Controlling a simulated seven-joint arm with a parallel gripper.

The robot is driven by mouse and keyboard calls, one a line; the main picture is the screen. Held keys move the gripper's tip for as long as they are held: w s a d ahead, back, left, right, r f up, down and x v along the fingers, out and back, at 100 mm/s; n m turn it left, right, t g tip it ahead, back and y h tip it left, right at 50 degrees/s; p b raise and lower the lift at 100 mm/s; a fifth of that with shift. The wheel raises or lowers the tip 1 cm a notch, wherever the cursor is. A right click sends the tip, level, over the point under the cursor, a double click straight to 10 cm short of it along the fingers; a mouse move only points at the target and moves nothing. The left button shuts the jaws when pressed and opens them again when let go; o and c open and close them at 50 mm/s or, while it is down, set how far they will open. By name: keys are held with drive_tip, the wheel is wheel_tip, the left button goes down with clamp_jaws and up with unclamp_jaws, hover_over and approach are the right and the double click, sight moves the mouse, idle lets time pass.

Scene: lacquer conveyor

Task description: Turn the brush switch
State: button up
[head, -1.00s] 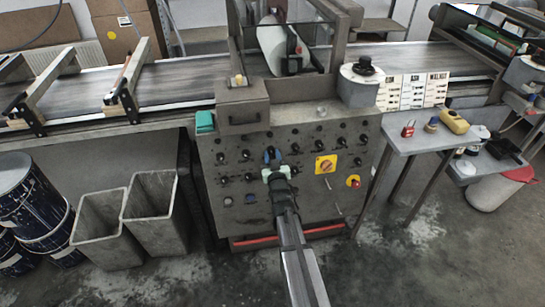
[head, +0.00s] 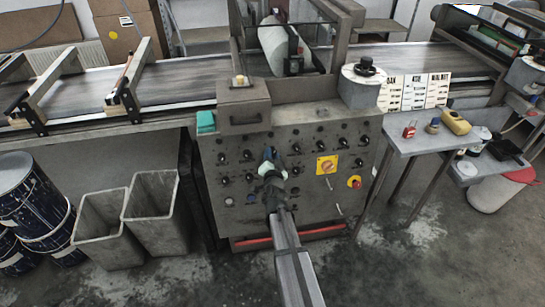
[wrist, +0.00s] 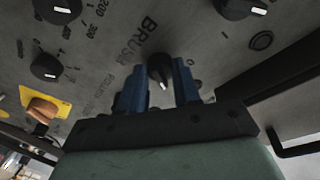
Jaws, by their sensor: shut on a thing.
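The brush switch is a small black knob with a white pointer line (wrist: 160,68), in the middle of the wrist view beside the printed word BRUSH. My gripper (wrist: 159,82) has its two blue fingers on either side of this knob and is shut on it. In the head view my gripper (head: 269,154) reaches the front of the grey control panel (head: 310,180) from below. There the fingers and the green gripper body hide the knob.
Other black knobs surround the switch, including one at upper left (wrist: 57,8). A yellow-backed rotary switch (head: 327,165) and a red button (head: 354,182) lie to the right. Grey bins (head: 155,215) stand at left, a side table (head: 425,138) at right.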

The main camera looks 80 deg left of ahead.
drive_tip(key=shift+m, duration=0.3)
idle(0.4)
drive_tip(key=o, duration=1)
drive_tip(key=shift+o, duration=0.2)
drive_tip(key=shift+d, duration=0.1)
drive_tip(key=s+d+r, duration=0.1)
drive_tip(key=s+d, duration=0.1)
drive_tip(key=d, duration=1.1)
drive_tip(key=shift+d+r, duration=0.15)
drive_tip(key=shift+d, duration=0.05)
drive_tip(key=shift+s, duration=0.15)
